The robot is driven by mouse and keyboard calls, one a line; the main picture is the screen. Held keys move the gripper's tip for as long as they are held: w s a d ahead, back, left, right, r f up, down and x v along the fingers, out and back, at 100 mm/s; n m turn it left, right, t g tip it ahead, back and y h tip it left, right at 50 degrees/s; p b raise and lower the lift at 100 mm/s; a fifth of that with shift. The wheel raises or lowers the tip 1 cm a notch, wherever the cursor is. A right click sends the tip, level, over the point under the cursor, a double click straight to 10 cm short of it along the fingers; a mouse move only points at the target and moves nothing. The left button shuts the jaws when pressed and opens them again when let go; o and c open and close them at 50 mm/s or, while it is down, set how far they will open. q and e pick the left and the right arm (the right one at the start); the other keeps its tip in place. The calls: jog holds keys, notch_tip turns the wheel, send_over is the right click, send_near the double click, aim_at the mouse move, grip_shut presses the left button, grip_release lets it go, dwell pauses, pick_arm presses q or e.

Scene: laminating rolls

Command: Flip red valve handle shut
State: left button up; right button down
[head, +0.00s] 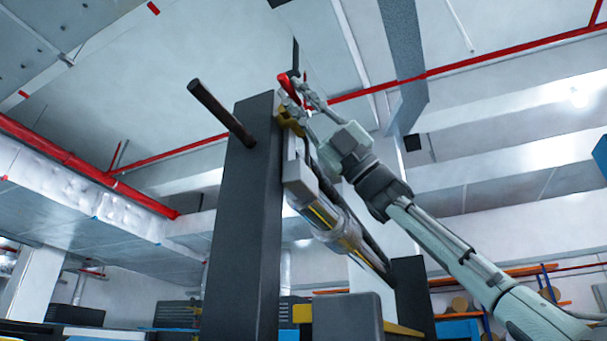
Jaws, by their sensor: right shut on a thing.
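The red valve handle (287,86) shows high on the machine, just right of the top of a dark upright post. It sits above a yellow fitting (293,115). My right gripper (293,93) is at the handle with its fingers closed on it. The gripper fingers cover part of the handle, and its pivot is hard to make out. My right arm comes in from the lower right. My left gripper is not in view.
The dark post (255,220) stands close left of the handle, with a dark rod (222,114) sticking out of it. A metallic roller (335,230) lies below the gripper. Red pipes (470,62) run along the ceiling. The space above the arm is open.

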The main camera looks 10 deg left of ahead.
jog(key=shift+f+n, duration=0.1)
jog(key=shift+n, duration=0.3)
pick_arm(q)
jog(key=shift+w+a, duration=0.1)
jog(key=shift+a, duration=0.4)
pick_arm(e)
jog(key=shift+f+g+h, duration=0.1)
jog(key=shift+g+h, duration=0.2)
jog(key=shift+g, duration=0.1)
jog(key=shift+f, duration=0.1)
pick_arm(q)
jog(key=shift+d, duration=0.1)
pick_arm(e)
jog(key=c, duration=1.5)
grip_release()
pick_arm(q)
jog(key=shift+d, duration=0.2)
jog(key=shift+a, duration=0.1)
pick_arm(e)
jog(key=shift+r, duration=0.2)
